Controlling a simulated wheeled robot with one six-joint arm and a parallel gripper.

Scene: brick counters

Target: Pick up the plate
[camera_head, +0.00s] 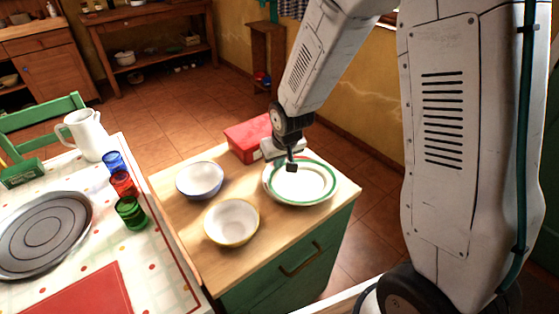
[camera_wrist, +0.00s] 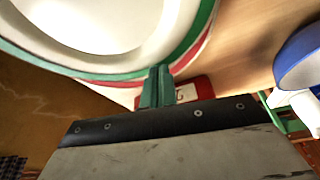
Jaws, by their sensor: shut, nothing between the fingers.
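The plate (camera_head: 318,182) is white with a green rim and lies on the right part of the wooden counter top. In the wrist view the plate (camera_wrist: 95,35) fills the upper left, with green and red bands along its edge. My gripper (camera_head: 291,167) is over the plate's left part in the head view. In the wrist view its fingers (camera_wrist: 158,75) are together, close to the plate's rim, with nothing between them. I cannot tell whether the fingertips touch the plate.
A red box (camera_head: 246,139) sits behind the plate. A blue-edged bowl (camera_head: 200,180) and a yellow-edged bowl (camera_head: 231,222) stand to its left. A table (camera_head: 165,270) on the left holds a white jug (camera_head: 86,135), coloured glasses (camera_head: 131,213) and a round tray (camera_head: 88,222).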

